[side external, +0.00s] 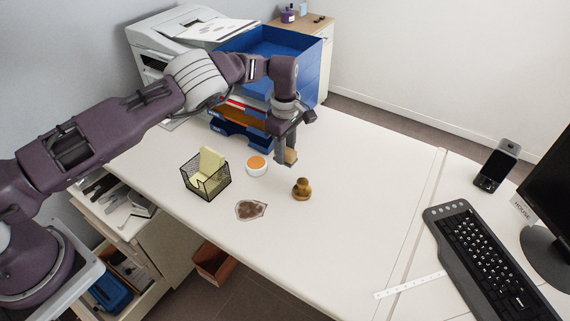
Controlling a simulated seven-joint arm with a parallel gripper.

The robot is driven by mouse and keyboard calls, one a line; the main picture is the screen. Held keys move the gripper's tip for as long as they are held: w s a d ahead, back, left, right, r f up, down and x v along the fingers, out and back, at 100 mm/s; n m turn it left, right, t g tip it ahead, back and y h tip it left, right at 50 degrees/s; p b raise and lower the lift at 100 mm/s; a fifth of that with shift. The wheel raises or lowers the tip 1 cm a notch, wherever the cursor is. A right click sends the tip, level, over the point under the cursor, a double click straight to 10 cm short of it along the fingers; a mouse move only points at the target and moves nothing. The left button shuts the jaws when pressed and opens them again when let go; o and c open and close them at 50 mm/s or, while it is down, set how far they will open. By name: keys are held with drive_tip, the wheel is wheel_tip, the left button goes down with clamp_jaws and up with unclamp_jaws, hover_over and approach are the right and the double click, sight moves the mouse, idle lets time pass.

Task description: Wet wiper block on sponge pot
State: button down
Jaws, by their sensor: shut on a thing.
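My gripper (287,157) hangs over the desk with its fingers pointing down, shut on a small tan block, the wiper block (291,156). The fingers cover part of the block. The sponge pot (256,170), a round white pot with an orange top, stands on the desk just left of my gripper. The block is to the right of the pot and apart from it. I cannot tell exactly how high the block is above the desk.
A brown stain (251,209) lies near the front edge. A brown knobbed object (301,190) stands right of it. A black mesh basket (207,186) holds yellow items. Blue trays (240,136) and a printer (160,45) stand behind. The desk's right middle is clear, before the keyboard (485,255).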

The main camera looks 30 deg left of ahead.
drive_tip(key=shift+r, duration=0.4)
drive_tip(key=c, duration=1.6)
unclamp_jaws()
drive_tip(key=c, duration=2.8)
unclamp_jaws()
drive_tip(key=shift+r, duration=0.15)
drive_tip(key=c, duration=2.2)
unclamp_jaws()
wheel_tip(320, 180, up, 4)
drive_tip(key=shift+r, duration=0.2)
drive_tip(key=c, duration=2.2)
unclamp_jaws()
drive_tip(key=shift+a+r, duration=0.2)
drive_tip(key=shift+a, duration=0.45)
drive_tip(key=c, duration=2.2)
unclamp_jaws()
drive_tip(key=a, duration=0.9)
drive_tip(key=c, duration=2.2)
unclamp_jaws()
drive_tip(key=shift+s+a+f, duration=0.1)
drive_tip(key=shift+f, duration=5.6)
